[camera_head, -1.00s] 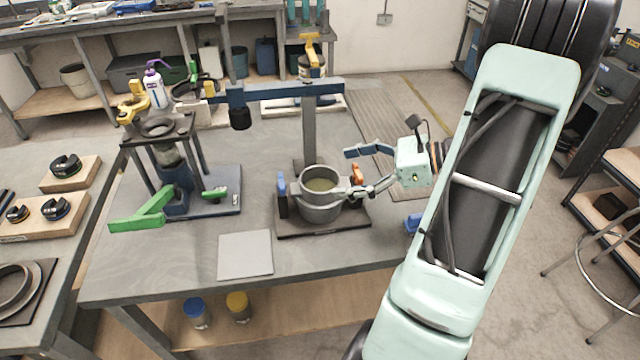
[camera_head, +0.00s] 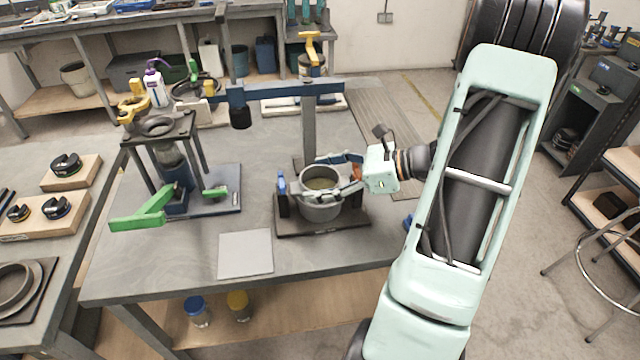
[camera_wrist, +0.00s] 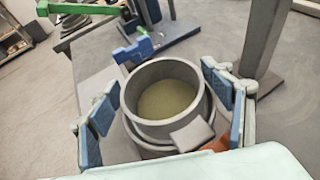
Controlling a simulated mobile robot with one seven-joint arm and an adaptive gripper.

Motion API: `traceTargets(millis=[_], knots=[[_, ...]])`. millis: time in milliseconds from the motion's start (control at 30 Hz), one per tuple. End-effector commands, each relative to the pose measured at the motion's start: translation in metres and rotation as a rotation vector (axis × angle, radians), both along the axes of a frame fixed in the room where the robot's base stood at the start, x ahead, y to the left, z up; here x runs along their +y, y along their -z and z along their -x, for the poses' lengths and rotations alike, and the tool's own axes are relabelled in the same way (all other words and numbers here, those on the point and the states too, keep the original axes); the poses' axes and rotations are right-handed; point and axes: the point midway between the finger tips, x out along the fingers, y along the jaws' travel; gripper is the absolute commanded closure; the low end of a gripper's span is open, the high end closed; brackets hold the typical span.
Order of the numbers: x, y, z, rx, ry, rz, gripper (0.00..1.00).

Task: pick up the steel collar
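The steel collar (camera_head: 322,211) appears to be the round grey ring-shaped piece on a dark base plate on the table; I cannot tell where it ends and any inner cup begins. In the wrist view the collar (camera_wrist: 135,97) has an open top with a dull olive surface inside and a block-like lug at its near side. My gripper (camera_head: 328,177) reaches in from the right, at the height of its upper part. In the wrist view my gripper (camera_wrist: 162,100) is open, with blue-padded fingers on either side of the collar. Whether either pad touches it is unclear.
A blue clamp (camera_head: 281,183) stands at the left of the base plate (camera_head: 350,221). A post with a blue horizontal beam (camera_head: 280,90) rises behind. A press stand with a green lever (camera_head: 140,221) is on the left. A flat grey plate (camera_head: 245,255) lies in front.

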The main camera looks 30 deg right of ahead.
Motion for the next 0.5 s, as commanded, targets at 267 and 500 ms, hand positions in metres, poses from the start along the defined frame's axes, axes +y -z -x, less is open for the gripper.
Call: traceTargets(millis=[267,500], knots=[[-0.0002,-0.0002,0.0001,0.0,0.0,0.0,0.6],[-0.0001,-0.0017,-0.0004,-0.003,0.0,-0.002,0.8]])
